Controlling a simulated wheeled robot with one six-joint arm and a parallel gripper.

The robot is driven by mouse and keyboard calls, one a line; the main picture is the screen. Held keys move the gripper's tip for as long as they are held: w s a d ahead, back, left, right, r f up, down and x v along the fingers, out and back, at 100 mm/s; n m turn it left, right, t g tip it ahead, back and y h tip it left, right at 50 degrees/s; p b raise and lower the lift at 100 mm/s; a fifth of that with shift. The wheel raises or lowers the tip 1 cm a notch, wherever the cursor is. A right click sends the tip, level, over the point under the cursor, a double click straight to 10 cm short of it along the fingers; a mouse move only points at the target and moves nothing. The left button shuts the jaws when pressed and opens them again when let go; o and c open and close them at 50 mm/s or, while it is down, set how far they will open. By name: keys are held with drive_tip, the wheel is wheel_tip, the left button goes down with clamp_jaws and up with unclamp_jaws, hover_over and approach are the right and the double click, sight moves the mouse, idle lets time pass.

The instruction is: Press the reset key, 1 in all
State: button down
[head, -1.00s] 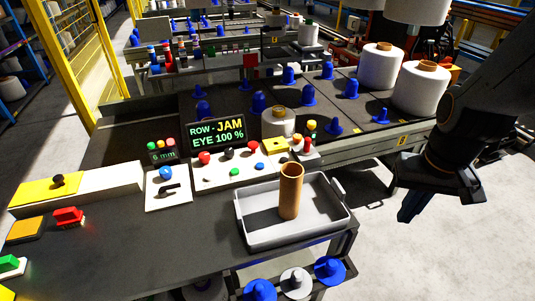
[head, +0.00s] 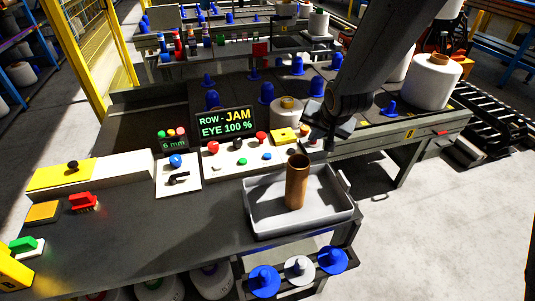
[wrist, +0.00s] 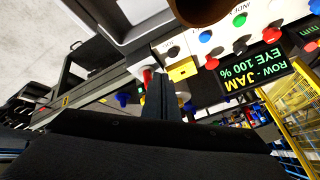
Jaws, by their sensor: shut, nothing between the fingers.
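A white control panel (head: 228,171) stands on the bench below a screen (head: 226,123) reading "ROW - JAM" and "EYE 100 %". It carries red and black knobs along the back and smaller buttons in front, including a green button (head: 241,161) and a blue button (head: 266,156). A yellow block (head: 284,136) sits at its right end. The panel shows upside down in the wrist view; I cannot read which key is reset. My gripper (head: 330,143) is shut and empty, near the panel's right end; its fingers (wrist: 165,97) show below the yellow block in the wrist view.
A grey tray (head: 261,223) holding an upright brown tube (head: 297,182) stands in front of the panel's right side. A white plate (head: 177,188) with a blue knob and black lever is at its left. White yarn bobbins (head: 432,82) and blue pegs stand behind.

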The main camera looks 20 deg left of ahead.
sight(269, 157)
drive_tip(key=w+a+f+t+y, duration=0.1)
drive_tip(key=w+a+y, duration=0.1)
drive_tip(key=a, duration=1.2)
drive_tip(key=shift+w+a+f+y+p, duration=0.2)
drive_tip(key=shift+a+y+p, duration=0.1)
drive_tip(key=shift+y, duration=0.1)
drive_tip(key=shift+f, duration=0.15)
drive_tip(key=shift+f+b, duration=2.9)
drive_tip(key=shift+f, duration=1.4)
drive_tip(key=shift+f, duration=0.35)
